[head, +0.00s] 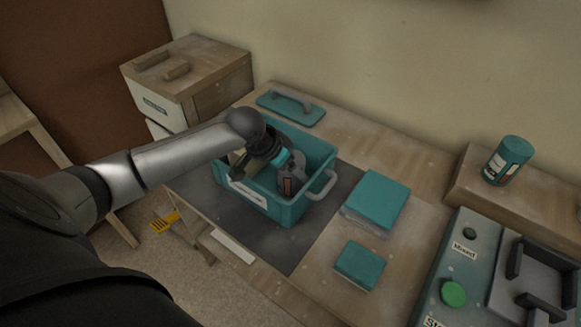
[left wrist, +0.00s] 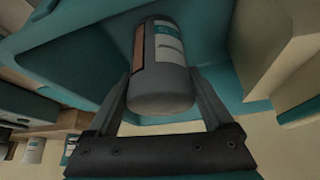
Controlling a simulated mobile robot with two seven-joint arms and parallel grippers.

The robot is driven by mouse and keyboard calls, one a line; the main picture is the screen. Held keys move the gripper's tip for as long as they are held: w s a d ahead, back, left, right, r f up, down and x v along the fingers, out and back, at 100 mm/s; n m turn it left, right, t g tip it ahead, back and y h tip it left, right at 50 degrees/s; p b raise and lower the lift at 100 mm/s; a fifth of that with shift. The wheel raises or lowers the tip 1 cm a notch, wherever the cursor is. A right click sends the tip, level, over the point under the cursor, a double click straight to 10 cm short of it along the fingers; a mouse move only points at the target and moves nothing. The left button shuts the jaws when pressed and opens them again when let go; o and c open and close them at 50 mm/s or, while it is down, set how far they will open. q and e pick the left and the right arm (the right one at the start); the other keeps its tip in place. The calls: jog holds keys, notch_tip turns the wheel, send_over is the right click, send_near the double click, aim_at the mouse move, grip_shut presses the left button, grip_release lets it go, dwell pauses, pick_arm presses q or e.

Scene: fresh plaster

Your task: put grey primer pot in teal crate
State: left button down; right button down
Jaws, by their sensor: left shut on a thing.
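The grey primer pot (left wrist: 163,90) is between the fingers of my left gripper (left wrist: 165,95), which is shut on it. In the head view the left gripper (head: 289,178) reaches down inside the teal crate (head: 284,215), and the pot shows only in part there, at the fingers. The crate's teal wall (left wrist: 95,55) fills much of the left wrist view around the pot. I cannot tell whether the pot touches the crate's floor. The crate stands on a dark grey mat on the workbench. My right gripper is not in view.
A teal float (head: 292,106) lies behind the crate. Two teal boxes (head: 376,198) (head: 360,264) sit to its right. A wooden drawer box (head: 187,75) stands at back left. A teal tin (head: 508,160) stands on a raised shelf, with a control panel (head: 470,260) at right.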

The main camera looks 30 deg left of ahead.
pick_arm(q)
jog(key=shift+r, duration=0.1)
grip_release()
jog(key=p+v, duration=0.3)
jog(key=v, duration=0.9)
jog(key=shift+p, duration=0.35)
